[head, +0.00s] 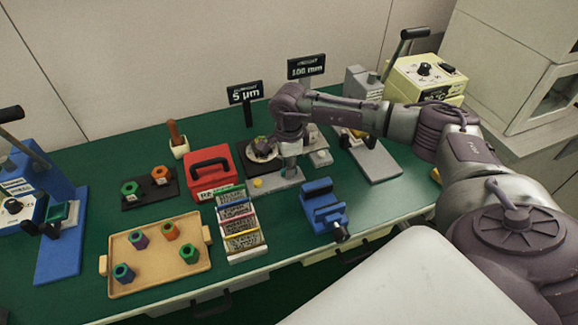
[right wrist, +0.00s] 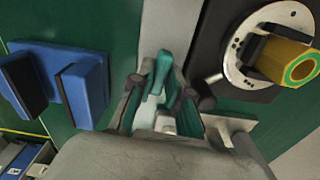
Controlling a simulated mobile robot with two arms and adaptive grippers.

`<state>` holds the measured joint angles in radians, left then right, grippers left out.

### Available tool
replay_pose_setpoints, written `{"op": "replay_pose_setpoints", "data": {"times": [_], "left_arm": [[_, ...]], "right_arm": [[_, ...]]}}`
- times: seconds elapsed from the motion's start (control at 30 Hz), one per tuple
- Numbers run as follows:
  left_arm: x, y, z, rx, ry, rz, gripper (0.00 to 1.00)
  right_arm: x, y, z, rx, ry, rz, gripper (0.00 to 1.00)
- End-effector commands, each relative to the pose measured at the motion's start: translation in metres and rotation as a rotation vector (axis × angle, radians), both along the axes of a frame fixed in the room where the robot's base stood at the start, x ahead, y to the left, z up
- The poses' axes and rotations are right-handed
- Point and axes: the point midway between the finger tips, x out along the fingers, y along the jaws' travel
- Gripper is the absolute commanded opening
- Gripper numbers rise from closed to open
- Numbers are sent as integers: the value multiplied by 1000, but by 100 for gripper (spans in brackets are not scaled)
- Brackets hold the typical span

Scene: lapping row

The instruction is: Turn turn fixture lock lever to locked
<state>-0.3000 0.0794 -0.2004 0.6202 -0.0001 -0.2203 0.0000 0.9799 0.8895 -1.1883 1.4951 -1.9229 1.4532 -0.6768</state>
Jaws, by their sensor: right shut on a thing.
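A grey fixture base (head: 283,181) lies on the green bench between the red box and the blue vise; it also shows as a pale strip in the right wrist view (right wrist: 170,25). My right gripper (head: 290,164) is over this base, pointing down. In the right wrist view my right gripper (right wrist: 160,88) is shut around a teal lever-like piece (right wrist: 158,72), which appears to be the lock lever. The fingers hide part of it, and I cannot tell its exact angle. My left gripper is not in view.
A blue vise (head: 323,207) stands close to the right. A black plate with a round disc (right wrist: 238,50) holding a yellow hex part (right wrist: 287,62) is beside the gripper. A red box (head: 211,177), card rack (head: 241,228) and tan tray (head: 160,277) stand left.

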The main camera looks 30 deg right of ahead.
Motion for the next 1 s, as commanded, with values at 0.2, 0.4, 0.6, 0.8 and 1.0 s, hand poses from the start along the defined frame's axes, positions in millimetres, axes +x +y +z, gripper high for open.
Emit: {"op": "replay_pose_setpoints", "data": {"times": [0.2,0.4,0.6,0.8,1.0], "left_arm": [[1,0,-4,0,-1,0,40],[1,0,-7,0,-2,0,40],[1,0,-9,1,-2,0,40],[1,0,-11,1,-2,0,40],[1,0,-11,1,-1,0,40]], "right_arm": [[1,0,0,0,-2,-169,0],[0,0,0,-1,-1,-359,0],[1,-1,0,-1,-3,-549,0],[1,-1,0,-1,-2,-739,0],[1,-1,1,-1,-2,-929,0]]}}
